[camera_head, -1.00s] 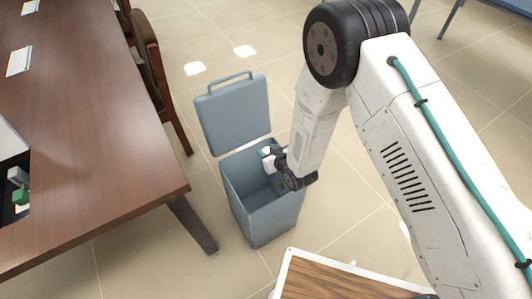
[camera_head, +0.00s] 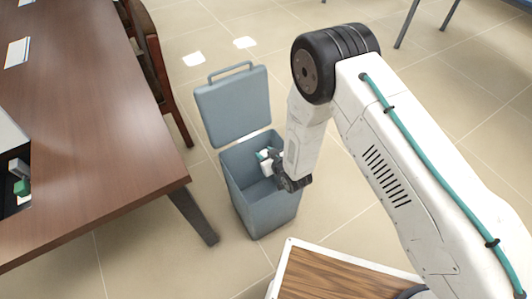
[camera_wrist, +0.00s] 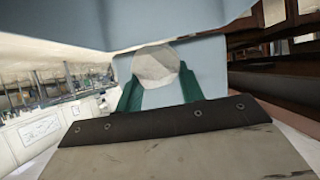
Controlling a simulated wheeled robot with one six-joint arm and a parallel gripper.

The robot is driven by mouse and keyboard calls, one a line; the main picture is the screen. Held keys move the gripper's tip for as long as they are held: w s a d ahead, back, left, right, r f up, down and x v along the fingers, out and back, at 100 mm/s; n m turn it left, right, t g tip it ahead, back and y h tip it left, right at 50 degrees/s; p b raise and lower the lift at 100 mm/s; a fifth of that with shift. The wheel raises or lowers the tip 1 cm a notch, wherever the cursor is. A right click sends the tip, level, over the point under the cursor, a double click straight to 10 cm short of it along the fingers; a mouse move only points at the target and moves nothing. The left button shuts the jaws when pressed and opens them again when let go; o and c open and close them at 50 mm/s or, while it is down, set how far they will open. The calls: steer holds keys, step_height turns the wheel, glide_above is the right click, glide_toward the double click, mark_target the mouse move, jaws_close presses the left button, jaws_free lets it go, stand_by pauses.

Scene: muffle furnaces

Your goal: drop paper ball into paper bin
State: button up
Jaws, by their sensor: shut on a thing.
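The paper bin (camera_head: 262,208) is a blue-grey box on the floor with its lid (camera_head: 232,107) standing open at the back. My gripper (camera_head: 264,155) is over the bin's opening, near its right side. In the wrist view my gripper (camera_wrist: 158,92) has its green fingers shut on a round whitish paper ball (camera_wrist: 155,65). The bin's blue surface (camera_wrist: 203,58) shows behind the ball there. In the head view the ball is too small to tell from the gripper.
A brown wooden table (camera_head: 90,130) stands left of the bin, with a wooden chair (camera_head: 155,75) behind it. A wood-topped surface with a white rim (camera_head: 345,275) is at the bottom. Tiled floor (camera_head: 130,255) is open around the bin. White papers (camera_head: 194,59) lie on the floor.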

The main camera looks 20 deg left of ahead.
steer(key=o, duration=1)
steer(key=v, duration=0.8)
steer(key=shift+a, duration=0.1)
